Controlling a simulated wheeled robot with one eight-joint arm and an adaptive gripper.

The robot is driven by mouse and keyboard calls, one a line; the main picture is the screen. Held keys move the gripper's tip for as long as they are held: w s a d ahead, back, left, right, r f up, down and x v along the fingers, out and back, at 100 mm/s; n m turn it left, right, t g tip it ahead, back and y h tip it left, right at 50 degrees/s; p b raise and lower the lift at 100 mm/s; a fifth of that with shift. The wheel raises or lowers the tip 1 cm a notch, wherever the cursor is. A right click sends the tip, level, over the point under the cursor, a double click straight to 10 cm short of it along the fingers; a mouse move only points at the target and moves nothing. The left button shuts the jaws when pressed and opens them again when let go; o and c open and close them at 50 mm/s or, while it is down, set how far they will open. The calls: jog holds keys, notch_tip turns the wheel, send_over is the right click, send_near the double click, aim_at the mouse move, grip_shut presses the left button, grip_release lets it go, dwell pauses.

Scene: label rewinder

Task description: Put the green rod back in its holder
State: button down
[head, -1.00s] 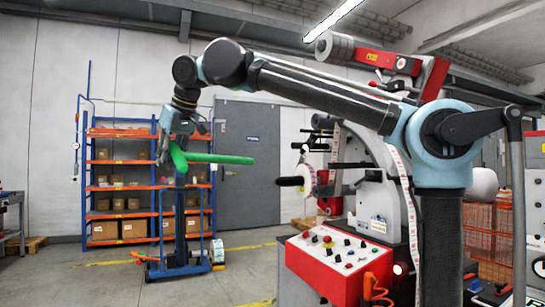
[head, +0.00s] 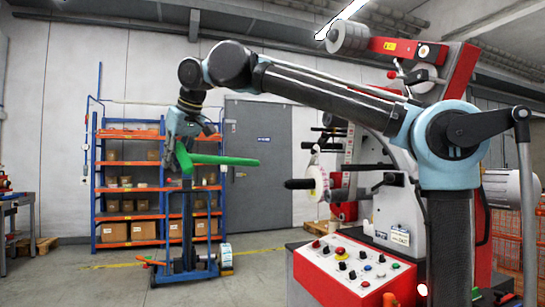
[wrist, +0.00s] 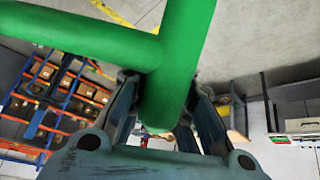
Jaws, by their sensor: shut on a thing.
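The green rod (head: 225,160) is held in my gripper (head: 181,150) at the left of the head view. It has a long arm pointing right and a shorter thick part that meets it near the gripper. In the wrist view the green rod (wrist: 185,50) runs between the two fingers of my gripper (wrist: 165,88), which are shut on it. Its other branch goes off to the left. The rod is in the air, apart from the machine. I cannot identify the holder in these views.
The red and grey label rewinder (head: 405,180) stands at the right, with a black-tipped spindle (head: 300,184) pointing left. Its red control panel (head: 350,270) is in front. A blue lift cart (head: 190,262) and an orange shelf rack (head: 130,188) stand behind. Floor at left is clear.

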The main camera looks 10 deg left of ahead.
jog(key=w+d+r+m+t+y, duration=0.1)
jog(key=w+d+m+t, duration=0.1)
jog(key=w, duration=1)
jog(key=w+d+m+t, duration=0.2)
jog(key=w+t, duration=0.1)
jog(key=w, duration=1)
jog(key=w+d+r+m+t, duration=0.1)
jog(key=w+d+m+t, duration=0.1)
jog(key=w+d, duration=0.6)
jog(key=w+d+r+m+t, duration=0.15)
jog(key=w+d, duration=0.25)
jog(key=w, duration=0.7)
jog(key=w+d, duration=0.6)
jog(key=d, duration=0.3)
jog(key=w+d, duration=0.7)
jog(key=d, duration=0.3)
jog(key=shift+t, duration=0.45)
jog(key=shift+w+d+f+n, duration=0.15)
jog(key=shift+d+n, duration=0.1)
jog(key=shift+d, duration=0.15)
jog(key=shift+f, duration=1)
jog(key=c, duration=1.3)
grip_release()
